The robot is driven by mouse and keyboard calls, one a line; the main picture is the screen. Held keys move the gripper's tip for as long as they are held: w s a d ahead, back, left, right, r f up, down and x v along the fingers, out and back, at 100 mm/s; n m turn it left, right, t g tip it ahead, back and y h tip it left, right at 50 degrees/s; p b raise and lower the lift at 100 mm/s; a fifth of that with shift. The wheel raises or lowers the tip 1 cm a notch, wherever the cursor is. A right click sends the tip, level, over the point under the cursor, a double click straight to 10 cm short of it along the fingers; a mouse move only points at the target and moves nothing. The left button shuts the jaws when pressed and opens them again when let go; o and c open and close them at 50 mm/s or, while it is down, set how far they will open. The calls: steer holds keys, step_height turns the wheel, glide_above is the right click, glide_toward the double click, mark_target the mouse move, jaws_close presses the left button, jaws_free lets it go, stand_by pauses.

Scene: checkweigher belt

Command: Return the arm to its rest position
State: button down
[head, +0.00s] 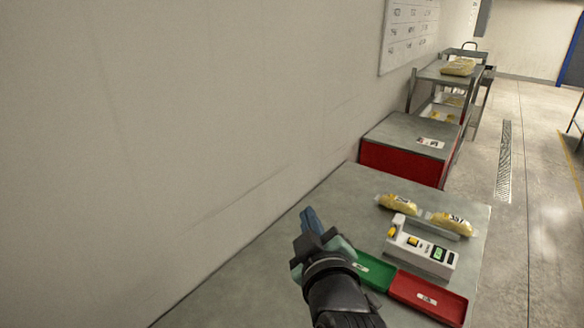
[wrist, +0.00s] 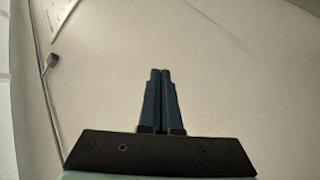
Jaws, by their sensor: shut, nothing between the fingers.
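My gripper (head: 308,216) is raised over the left part of the grey table (head: 350,205) in the head view. Its blue fingers point away from me toward the wall. In the wrist view the two fingers (wrist: 160,75) are together with nothing between them, and the plain wall fills most of the background. My dark forearm hides part of the table's near side and the left end of a green tray (head: 372,270).
A white weighing device (head: 425,248) stands on the table, with yellow bags (head: 398,204) (head: 452,223) behind it. A red tray (head: 430,296) lies beside the green tray. A red-sided cabinet (head: 405,160) and a cart (head: 440,72) stand beyond. The wall (head: 180,120) is at left.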

steer(key=s+a+r+m+t, duration=0.1)
steer(key=s+r+m+t, duration=0.15)
steer(key=r, duration=0.75)
steer(key=s+a+r+m+t, duration=0.1)
steer(key=s+r+m+t, duration=0.2)
steer(key=r, duration=0.7)
steer(key=s+r+m+t+h+b, duration=0.1)
steer(key=s+r+m+t, duration=0.3)
steer(key=s+r, duration=0.8)
step_height(320, 180, up, 2)
steer(key=shift+s+a+t+h, duration=0.4)
steer(key=shift+t+h, duration=0.1)
steer(key=shift+t, duration=0.45)
steer(key=shift+w, duration=0.1)
steer(key=shift+f, duration=0.1)
